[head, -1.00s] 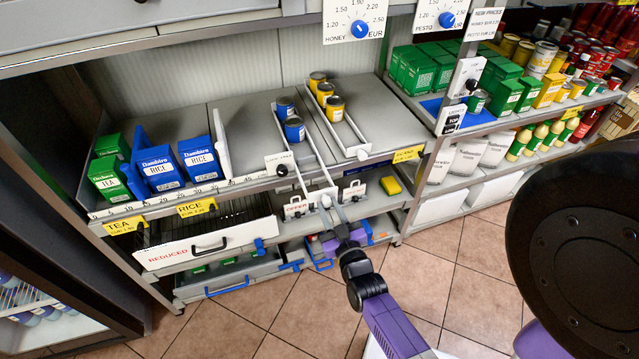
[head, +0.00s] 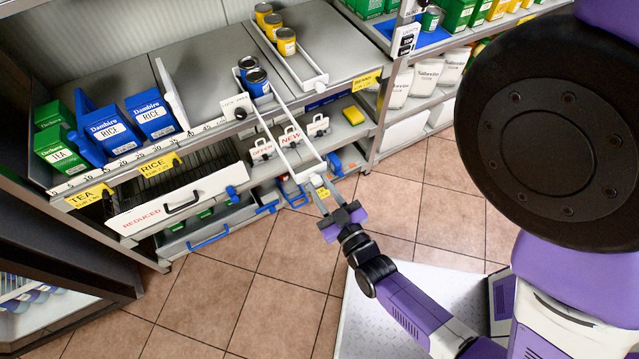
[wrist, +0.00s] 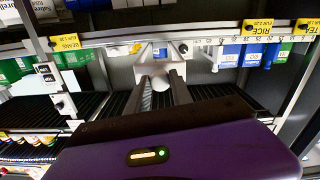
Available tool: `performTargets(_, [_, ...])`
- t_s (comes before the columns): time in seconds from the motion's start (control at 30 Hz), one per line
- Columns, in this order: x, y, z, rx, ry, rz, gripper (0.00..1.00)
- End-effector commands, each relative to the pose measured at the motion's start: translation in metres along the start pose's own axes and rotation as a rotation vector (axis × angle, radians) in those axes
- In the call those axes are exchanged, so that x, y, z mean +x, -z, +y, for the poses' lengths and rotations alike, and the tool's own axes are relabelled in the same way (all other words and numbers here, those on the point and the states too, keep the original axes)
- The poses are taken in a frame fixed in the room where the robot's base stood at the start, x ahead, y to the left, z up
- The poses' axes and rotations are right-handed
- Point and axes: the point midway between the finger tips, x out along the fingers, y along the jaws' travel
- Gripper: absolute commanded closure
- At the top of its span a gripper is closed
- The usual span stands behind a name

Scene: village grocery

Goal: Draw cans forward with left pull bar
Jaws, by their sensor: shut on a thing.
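The left pull bar (head: 306,158) is a long narrow white frame that sticks out well past the shelf's front edge. Two blue cans (head: 258,82) stand one behind the other within it, upright, near the front edge. My gripper (head: 333,208) is shut on the bar's front end, out over the floor. In the wrist view my gripper's two fingers (wrist: 159,92) close around that end, and the cans cannot be made out clearly. The right pull bar (head: 315,79) sits back on the shelf around three yellow cans (head: 286,41).
Blue rice boxes (head: 151,115) and green tea boxes (head: 58,147) stand to the left behind a white divider (head: 172,94). The tiled floor (head: 270,285) in front is clear.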

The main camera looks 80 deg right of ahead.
Motion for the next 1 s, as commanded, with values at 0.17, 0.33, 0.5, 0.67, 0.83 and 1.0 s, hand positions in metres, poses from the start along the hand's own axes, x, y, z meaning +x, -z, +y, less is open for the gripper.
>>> performTargets(0.17, [0.000,-0.001,0.000,0.000,0.000,-0.002,0.66])
performTargets(0.33, [0.000,-0.001,0.000,0.000,0.000,-0.001,0.51])
performTargets(0.5, [0.000,0.000,0.000,0.000,0.000,-0.001,0.51])
performTargets(0.67, [-0.009,-0.002,0.000,0.000,0.001,-0.002,0.51])
performTargets(0.83, [-0.035,-0.003,-0.001,0.000,0.001,-0.005,0.51])
performTargets(1.0, [-0.061,-0.003,-0.001,0.000,0.001,-0.003,0.51])
